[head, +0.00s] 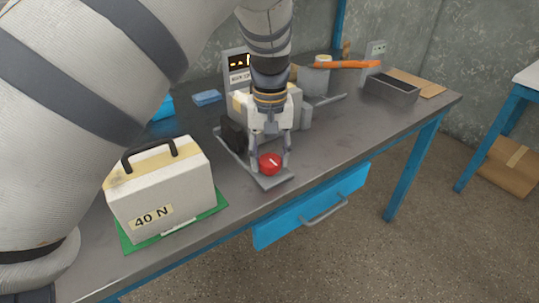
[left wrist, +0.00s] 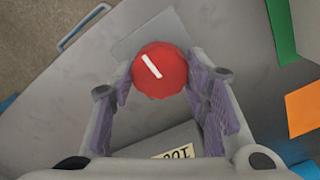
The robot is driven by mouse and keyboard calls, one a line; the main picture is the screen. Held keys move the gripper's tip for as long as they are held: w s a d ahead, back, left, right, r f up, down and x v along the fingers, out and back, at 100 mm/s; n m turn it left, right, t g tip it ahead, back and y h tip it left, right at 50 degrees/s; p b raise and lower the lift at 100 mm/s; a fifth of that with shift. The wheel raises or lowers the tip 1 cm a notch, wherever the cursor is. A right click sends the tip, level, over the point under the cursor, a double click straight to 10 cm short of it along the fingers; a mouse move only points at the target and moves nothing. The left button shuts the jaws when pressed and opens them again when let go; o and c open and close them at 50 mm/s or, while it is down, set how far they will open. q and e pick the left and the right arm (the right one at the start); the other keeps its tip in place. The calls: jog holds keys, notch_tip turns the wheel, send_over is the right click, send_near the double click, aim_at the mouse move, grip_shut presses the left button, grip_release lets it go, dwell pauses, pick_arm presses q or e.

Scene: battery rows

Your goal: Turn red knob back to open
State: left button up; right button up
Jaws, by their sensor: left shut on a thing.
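The red knob (head: 270,164) sits at the front end of a grey base plate (head: 275,183) near the table's front edge. My left gripper (head: 271,157) comes down over it from above, with one finger on each side, shut on the knob. In the left wrist view the knob (left wrist: 159,70) shows between the finger pads, and its white line slants from upper left to lower right. A grey device with a dark part stands behind the knob, partly hidden by my gripper. My right gripper is not in view.
A cream box marked 40 N (head: 161,188) stands on a green mat (head: 128,238) to the left. A blue sponge-like block (head: 207,97), a grey open tray (head: 391,88) and an orange tool (head: 345,65) lie farther back. A blue drawer (head: 312,207) is below the table edge.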

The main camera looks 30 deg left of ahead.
aim_at(270, 159)
pick_arm(q)
jog(key=o, duration=1.2)
jog(key=shift+c, duration=0.2)
notch_tip(270, 159, up, 12)
jog(key=shift+f, duration=0.1)
